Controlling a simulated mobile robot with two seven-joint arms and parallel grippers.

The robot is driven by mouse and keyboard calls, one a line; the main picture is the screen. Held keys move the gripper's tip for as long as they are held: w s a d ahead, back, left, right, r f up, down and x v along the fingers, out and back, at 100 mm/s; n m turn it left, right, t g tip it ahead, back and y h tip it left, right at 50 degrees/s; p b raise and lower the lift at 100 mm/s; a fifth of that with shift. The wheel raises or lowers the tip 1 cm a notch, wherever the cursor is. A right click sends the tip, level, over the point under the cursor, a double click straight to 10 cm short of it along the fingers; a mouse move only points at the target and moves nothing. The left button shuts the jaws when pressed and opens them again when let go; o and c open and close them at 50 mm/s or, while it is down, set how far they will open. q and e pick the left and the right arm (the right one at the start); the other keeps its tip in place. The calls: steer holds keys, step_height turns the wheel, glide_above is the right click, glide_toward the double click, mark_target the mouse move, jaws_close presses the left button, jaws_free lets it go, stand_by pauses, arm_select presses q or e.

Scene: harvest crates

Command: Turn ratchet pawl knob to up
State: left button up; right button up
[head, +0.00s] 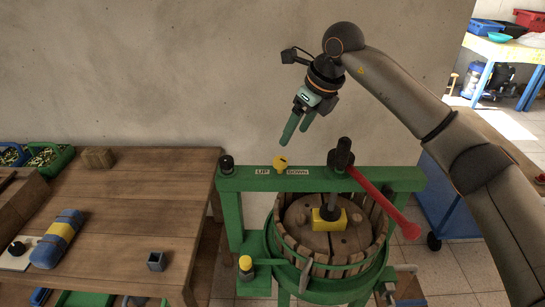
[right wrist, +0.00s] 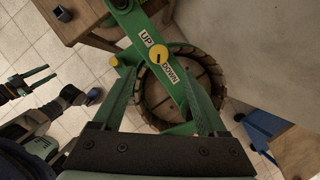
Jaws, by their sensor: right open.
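The yellow pawl knob (head: 280,164) sits on the green top beam (head: 238,181) of the press, between the UP label (head: 262,172) and the DOWN label (head: 298,172). In the right wrist view the knob (right wrist: 158,53) lies beyond and between the fingers, with a small dark mark on its face; I cannot tell which label it points to. My right gripper (head: 298,126) is open and empty, above the knob and apart from it. My left gripper (right wrist: 52,73) shows at the left edge of the right wrist view, fingers apart and empty.
A red lever (head: 383,200) slopes down from the black post right of the knob. The slatted basket (head: 340,265) stands below the beam. A wooden table (head: 130,200) with a blue and yellow case (head: 58,238) is at left. The wall is behind; air around the knob is clear.

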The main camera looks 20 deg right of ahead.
mark_target(281, 159)
steer(key=p+x, duration=0.1)
steer(key=x, duration=1)
steer(key=shift+a+f, duration=0.15)
steer(key=shift+f, duration=0.15)
jaws_close()
